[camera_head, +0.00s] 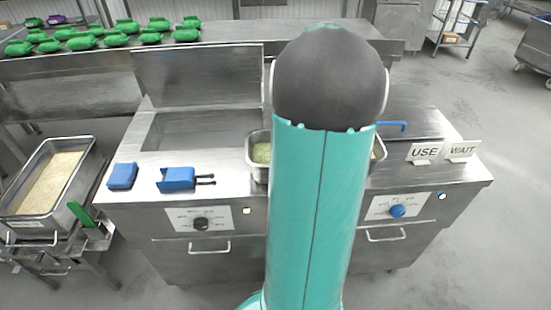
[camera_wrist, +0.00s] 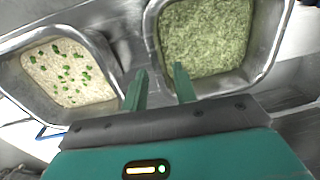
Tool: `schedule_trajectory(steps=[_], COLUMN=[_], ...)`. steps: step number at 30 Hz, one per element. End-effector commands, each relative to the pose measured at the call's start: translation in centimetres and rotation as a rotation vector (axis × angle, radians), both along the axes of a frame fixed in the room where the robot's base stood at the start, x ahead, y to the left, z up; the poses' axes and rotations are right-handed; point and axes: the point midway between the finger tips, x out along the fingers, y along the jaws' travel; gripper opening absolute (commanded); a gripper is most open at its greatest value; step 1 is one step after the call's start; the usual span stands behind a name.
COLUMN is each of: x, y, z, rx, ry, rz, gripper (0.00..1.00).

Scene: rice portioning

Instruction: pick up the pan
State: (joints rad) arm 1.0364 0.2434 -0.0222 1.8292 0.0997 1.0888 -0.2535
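Two metal pans show in the wrist view. The right pan (camera_wrist: 271,62) holds a greenish, grainy food. The left pan (camera_wrist: 97,42) holds pale rice with green bits. My gripper (camera_wrist: 160,73) is open, its two green fingers apart. One fingertip is over the gap between the pans and the other overlaps the right pan's near-left side. The right pan's wall shows between the fingers; I cannot tell whether they touch it. In the head view, a pan with green food (camera_head: 261,153) stands on the steel counter, mostly hidden behind my arm. My gripper is hidden there.
A deep pan of rice (camera_head: 88,150) stands on a cart at the left. Blue items (camera_head: 178,179) lie on the counter's left part. USE (camera_head: 424,153) and WAIT (camera_head: 462,150) signs stand at the right. Green packets (camera_head: 82,43) lie on the back shelf.

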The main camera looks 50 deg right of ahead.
Motion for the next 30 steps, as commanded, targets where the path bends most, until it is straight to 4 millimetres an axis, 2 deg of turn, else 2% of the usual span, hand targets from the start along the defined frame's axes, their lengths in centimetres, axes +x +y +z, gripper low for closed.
schedule_trajectory(steps=[3,11,18,27,30], x=[0.1,0.1,0.1,0.2,0.2], y=[0.2,0.4,1.0,1.0,1.0], z=[-2.0,-4.2,-7.7,-8.3,-8.3], rx=[0.003,0.001,0.003,0.0,0.0], ry=[0.001,0.001,0.001,0.0,0.0], rz=[0.001,0.002,0.001,0.002,0.002], gripper=[0.28,0.28,0.28,0.28,0.1])
